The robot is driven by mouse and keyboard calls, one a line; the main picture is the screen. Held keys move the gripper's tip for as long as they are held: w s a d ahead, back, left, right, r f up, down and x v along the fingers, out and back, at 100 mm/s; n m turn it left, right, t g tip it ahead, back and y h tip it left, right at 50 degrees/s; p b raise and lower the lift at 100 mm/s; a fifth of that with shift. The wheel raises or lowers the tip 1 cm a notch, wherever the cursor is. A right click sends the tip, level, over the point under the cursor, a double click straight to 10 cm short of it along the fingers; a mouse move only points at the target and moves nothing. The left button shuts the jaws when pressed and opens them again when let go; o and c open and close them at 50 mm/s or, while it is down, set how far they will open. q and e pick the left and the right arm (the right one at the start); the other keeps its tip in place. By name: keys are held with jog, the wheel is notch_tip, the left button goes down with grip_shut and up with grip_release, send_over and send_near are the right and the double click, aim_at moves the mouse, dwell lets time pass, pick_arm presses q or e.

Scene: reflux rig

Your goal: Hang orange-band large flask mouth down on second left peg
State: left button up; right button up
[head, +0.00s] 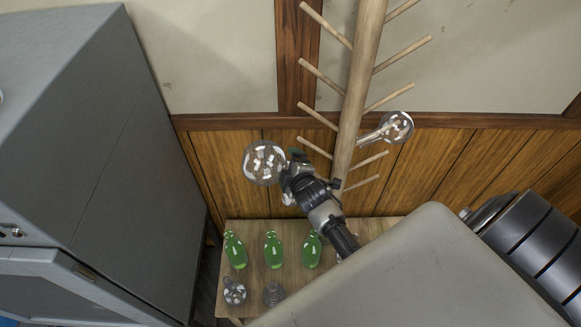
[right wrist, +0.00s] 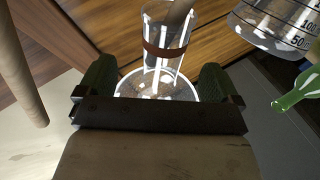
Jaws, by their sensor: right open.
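A clear round flask (head: 263,162) is at the left of the wooden peg rack (head: 360,75), beside its lower left pegs. My right gripper (head: 293,165) is at the flask's right side and hides its neck. In the right wrist view, the open fingers (right wrist: 157,85) stand on both sides of a clear glass neck with a brown-orange band (right wrist: 163,50). A wooden peg (right wrist: 180,14) shows at the far end of that neck and seems to run into it. Which left peg it is, I cannot tell for sure. My left gripper is not in view.
Another clear flask (head: 397,126) hangs on a right peg. Below, a wooden table (head: 250,258) bears several green bottles (head: 273,249) and two small clear flasks (head: 234,291). A grey cabinet (head: 130,150) fills the left. Upper left pegs (head: 322,77) are bare.

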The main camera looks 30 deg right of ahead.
aim_at(278, 165)
jog(key=shift+c, duration=0.3)
jog(key=c, duration=1.7)
jog(key=shift+w+a+r+p, duration=0.2)
jog(key=shift+a+r+p, duration=0.15)
jog(key=shift+r, duration=0.05)
jog(key=shift+w+a+r, duration=0.35)
jog(key=shift+a+r, duration=0.1)
jog(key=shift+a, duration=0.05)
